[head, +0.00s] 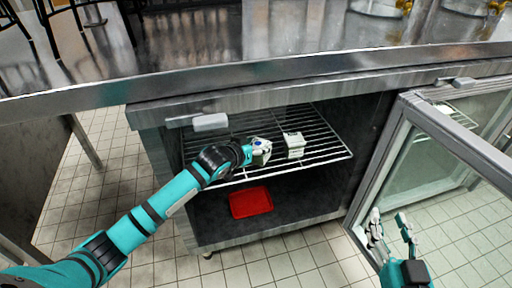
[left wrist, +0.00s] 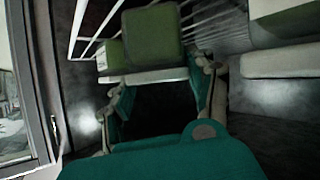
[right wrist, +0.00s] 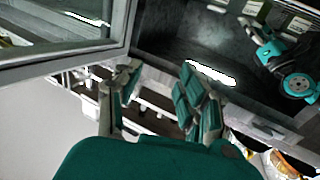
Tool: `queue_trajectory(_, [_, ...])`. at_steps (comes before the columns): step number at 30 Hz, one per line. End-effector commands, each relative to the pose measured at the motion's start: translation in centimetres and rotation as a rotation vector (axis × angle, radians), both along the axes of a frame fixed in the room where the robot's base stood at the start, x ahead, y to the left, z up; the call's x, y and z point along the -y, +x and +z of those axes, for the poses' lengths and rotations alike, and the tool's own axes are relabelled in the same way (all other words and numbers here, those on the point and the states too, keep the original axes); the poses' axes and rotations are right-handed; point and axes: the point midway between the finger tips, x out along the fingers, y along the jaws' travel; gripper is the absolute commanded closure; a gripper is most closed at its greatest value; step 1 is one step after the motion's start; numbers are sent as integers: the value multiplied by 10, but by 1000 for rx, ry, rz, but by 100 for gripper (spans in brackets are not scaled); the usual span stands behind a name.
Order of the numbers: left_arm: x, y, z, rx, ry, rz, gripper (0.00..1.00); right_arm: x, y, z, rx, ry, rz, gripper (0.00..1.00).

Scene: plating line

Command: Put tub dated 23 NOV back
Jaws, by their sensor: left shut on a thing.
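My left gripper (head: 249,154) reaches into the open fridge and is shut on a small pale tub (head: 262,157) near the front of the wire shelf (head: 325,152). A blue spot shows at its top. In the left wrist view the held tub (left wrist: 145,75) lies between the fingertips, with a green face beyond it. I cannot tell whether it rests on the shelf. A second whitish tub (head: 294,150) stands on the shelf to the right, apart from the held one. No date is readable. My right gripper (head: 390,230) is open and empty by the fridge door.
A red tray (head: 251,202) lies on the fridge floor below the shelf. The glass door (head: 430,165) stands open at the right. A steel counter (head: 250,75) overhangs the opening. The shelf is clear to the right of the second tub.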

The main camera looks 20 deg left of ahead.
Motion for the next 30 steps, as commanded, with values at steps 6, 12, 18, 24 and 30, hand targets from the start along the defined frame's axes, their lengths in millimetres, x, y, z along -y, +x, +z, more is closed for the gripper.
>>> queue_trajectory(6, [0,0,-1,0,0,0,33,0,0,0,-3,-1,0,60])
queue_trajectory(12, [0,0,0,0,0,0,33,0,0,0,-3,-1,0,60])
queue_trajectory(18, [-4,-12,7,-2,0,1,33,4,-3,-18,-108,-28,-8,60])
queue_trajectory(24, [-10,-39,22,-3,1,-1,33,14,-18,-59,-351,-88,-23,60])
queue_trajectory(30, [-18,-67,37,-2,0,0,33,28,-47,-97,-600,-146,-40,60])
